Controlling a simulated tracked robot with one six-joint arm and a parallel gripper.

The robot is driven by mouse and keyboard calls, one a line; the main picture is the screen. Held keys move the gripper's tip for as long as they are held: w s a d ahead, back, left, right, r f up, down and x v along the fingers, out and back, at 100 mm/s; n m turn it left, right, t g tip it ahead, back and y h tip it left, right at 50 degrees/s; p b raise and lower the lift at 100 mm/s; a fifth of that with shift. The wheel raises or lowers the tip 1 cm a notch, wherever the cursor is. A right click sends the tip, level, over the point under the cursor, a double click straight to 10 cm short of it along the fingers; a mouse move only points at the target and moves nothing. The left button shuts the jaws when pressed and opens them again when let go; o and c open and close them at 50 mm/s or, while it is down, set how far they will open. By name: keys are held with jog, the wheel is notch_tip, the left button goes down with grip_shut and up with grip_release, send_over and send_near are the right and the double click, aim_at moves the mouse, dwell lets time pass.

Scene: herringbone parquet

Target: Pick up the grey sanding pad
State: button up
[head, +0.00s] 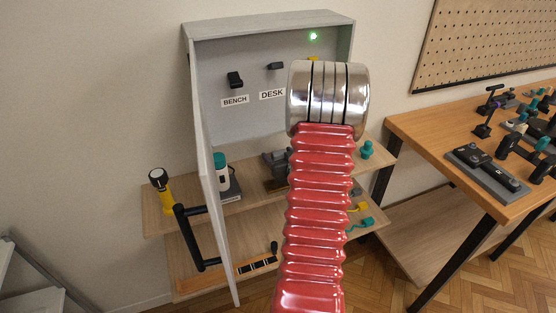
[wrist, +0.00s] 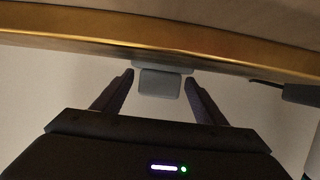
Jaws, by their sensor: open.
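In the wrist view my gripper (wrist: 158,77) is open, with its two dark fingers spread apart. A small light-grey block (wrist: 160,86), which looks like the grey sanding pad, shows between the fingertips against the edge of a wooden board (wrist: 80,32). A gap shows on both sides of the block, and neither finger visibly touches it. How deep it lies between the fingers is hard to tell. In the head view my red ribbed arm and metal wrist hide the gripper, and I cannot make out the pad there.
A wooden bench (head: 440,130) with tools is at right. A dark object (wrist: 300,94) shows at right in the wrist view.

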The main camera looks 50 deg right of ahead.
jog(key=shift+c, duration=0.6)
jog(key=c, duration=1)
jog(key=shift+a+r, duration=0.1)
jog(key=shift+r, duration=0.05)
